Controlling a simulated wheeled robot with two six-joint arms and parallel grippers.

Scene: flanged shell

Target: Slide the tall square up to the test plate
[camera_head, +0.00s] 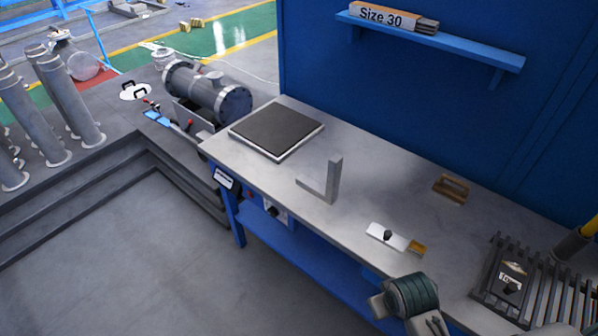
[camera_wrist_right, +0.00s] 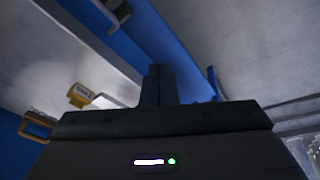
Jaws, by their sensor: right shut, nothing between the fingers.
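The tall square (camera_head: 334,180) is a grey metal L-shape on the workbench, with one arm upright and its foot lying toward the left. The test plate (camera_head: 275,130) appears to be the dark flat square plate with a pale rim at the bench's far left end. A stretch of bare bench top separates the two. My right gripper (camera_head: 437,326) is low in the head view, by the bench's front edge, well to the right of the square. Its fingers also show in the right wrist view (camera_wrist_right: 157,84), shut and empty. My left gripper is out of view.
A white piece with a black knob and yellow end (camera_head: 390,237) lies near the front edge. A wooden block (camera_head: 451,188) sits behind it. A slatted rack (camera_head: 530,285) fills the right end. A blue wall shelf (camera_head: 470,47) overhangs the back.

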